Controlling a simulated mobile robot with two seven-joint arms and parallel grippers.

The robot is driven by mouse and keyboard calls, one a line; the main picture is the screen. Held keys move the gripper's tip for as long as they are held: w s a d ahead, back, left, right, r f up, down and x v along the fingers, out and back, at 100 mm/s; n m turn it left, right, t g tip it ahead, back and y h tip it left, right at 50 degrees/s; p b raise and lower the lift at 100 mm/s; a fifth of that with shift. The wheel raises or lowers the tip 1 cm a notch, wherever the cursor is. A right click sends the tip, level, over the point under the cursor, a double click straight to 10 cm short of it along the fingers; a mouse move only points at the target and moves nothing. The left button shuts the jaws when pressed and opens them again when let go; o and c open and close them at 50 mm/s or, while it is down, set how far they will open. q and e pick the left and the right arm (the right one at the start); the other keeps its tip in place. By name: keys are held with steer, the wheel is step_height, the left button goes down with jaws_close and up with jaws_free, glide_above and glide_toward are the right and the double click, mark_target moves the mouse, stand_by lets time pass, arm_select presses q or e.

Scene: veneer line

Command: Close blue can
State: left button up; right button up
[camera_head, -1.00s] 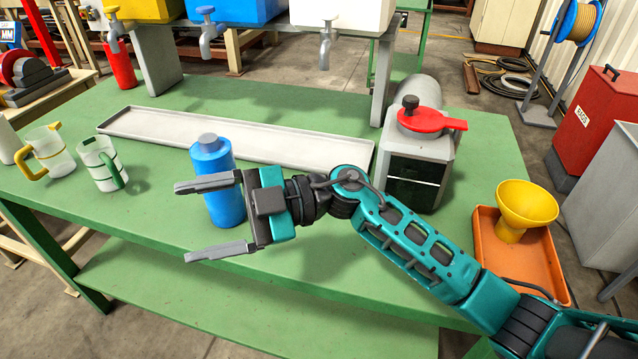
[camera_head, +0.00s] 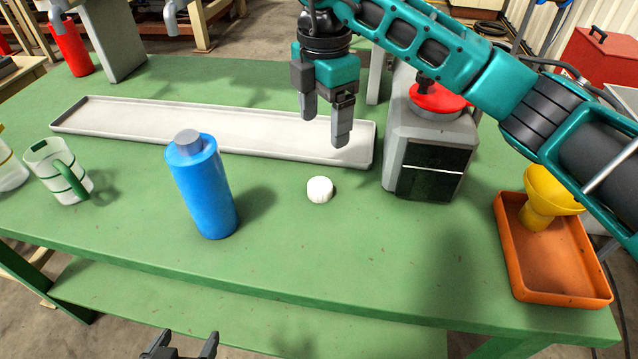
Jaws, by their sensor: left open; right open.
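The blue can (camera_head: 203,190) stands upright on the green table, left of centre, with a short grey neck on top. I cannot tell whether the neck is open. A small white cap (camera_head: 320,189) lies on the table to the right of the can, apart from it. My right gripper (camera_head: 326,130) points down above the right end of the long tray, behind the cap, open and empty. My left gripper (camera_head: 187,341) shows only its fingers at the bottom edge, in front of the table and below the can; it is open and empty.
A long pale tray (camera_head: 225,128) lies behind the can. A grey machine with a red lid (camera_head: 436,100) stands right of the cap. An orange tray (camera_head: 556,268) holds a yellow funnel (camera_head: 545,195). A clear jug with green handle (camera_head: 55,170) stands left. The table's front is clear.

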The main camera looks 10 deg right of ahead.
steer(key=shift+s, duration=0.1)
glide_above(324, 183)
steer(key=f, duration=0.7)
steer(key=shift+w+f, duration=0.3)
steer(key=shift+f, duration=0.05)
steer(key=shift+f, duration=0.1)
steer(key=f, duration=0.5)
steer(key=shift+s, duration=0.25)
steer(key=c, duration=1.1)
